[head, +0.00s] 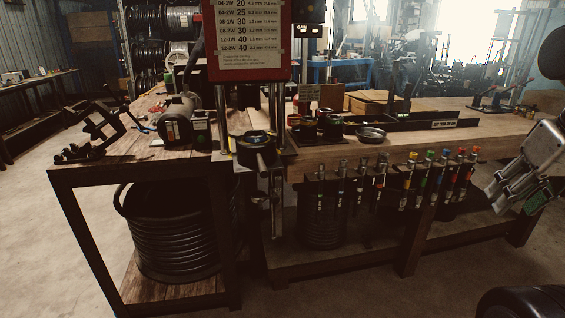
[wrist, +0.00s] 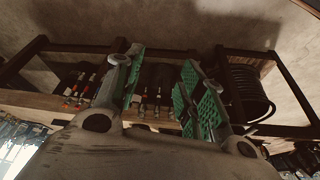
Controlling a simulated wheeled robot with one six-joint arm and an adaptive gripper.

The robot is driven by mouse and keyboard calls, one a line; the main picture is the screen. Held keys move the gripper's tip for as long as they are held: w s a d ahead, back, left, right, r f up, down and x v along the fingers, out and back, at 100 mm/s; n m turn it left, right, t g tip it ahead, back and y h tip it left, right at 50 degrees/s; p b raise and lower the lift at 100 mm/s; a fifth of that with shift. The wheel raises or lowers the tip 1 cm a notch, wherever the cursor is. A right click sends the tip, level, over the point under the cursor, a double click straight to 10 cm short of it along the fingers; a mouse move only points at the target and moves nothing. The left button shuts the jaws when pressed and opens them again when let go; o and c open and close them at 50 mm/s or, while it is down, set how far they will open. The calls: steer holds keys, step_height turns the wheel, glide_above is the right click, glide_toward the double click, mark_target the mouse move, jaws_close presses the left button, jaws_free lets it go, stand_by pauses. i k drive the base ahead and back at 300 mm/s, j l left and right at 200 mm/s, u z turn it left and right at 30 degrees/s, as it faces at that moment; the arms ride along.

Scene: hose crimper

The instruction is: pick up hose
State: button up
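A large black hose coil (head: 172,245) sits on the lower shelf at the left of the bench; a black coil also shows at the right of the wrist view (wrist: 252,95). Several short hose-like pieces with coloured ends (head: 408,180) hang upright in a row along the bench front; some show in the wrist view (wrist: 82,88). Which one the task means I cannot tell. My gripper (head: 515,198) is at the right edge, apart from the row. In the wrist view its green-padded fingers (wrist: 163,62) are spread, with nothing held between them.
A red press with a label chart (head: 249,40) stands on the bench. A small round dish (head: 371,134) and a black tray (head: 430,122) lie on the wooden top. Bench legs (head: 412,245) stand below the row. The floor in front is clear.

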mark_target(340, 185)
steer(key=i+j+z, duration=0.3)
steer(key=j, duration=0.35)
steer(key=i+j+z, duration=0.1)
steer(key=i+j, duration=0.15)
steer(key=j, duration=0.15)
steer(key=i+j+z, duration=0.15)
steer(key=j, duration=0.2)
steer(key=i+j+z, duration=0.15)
steer(key=j, duration=0.25)
